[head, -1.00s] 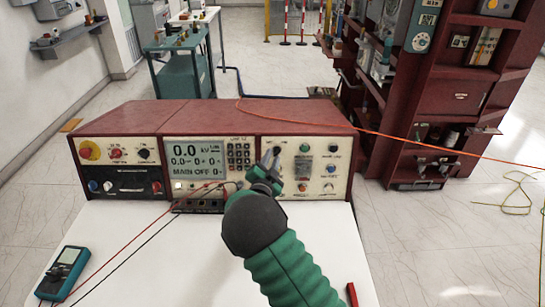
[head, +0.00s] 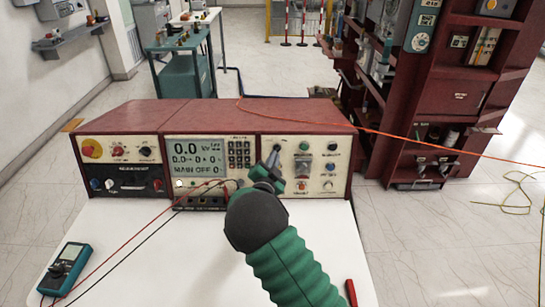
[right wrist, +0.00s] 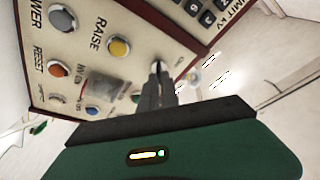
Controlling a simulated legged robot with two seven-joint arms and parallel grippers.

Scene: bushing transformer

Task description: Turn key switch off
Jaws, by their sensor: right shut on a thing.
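The key switch (right wrist: 157,66) sits on the cream right-hand panel of the red-cased console (head: 290,112). In the right wrist view its small dark tip shows between my fingertips; most of it is hidden. My right gripper (head: 272,160) reaches from the table side to the upper left of that panel and is shut on the key switch. The fingers also show in the right wrist view (right wrist: 158,80). How far the key is turned cannot be made out. The console's display (head: 196,162) reads 0.0 kV and "MAIN OFF". My left gripper is not in view.
Several buttons and lamps, including a yellow one (right wrist: 119,46), lie close beside my fingers. Red and black leads cross the white table (head: 170,260) to a teal meter (head: 65,268). A red object (head: 351,292) lies at the front right. An orange cable (head: 400,137) runs over the console.

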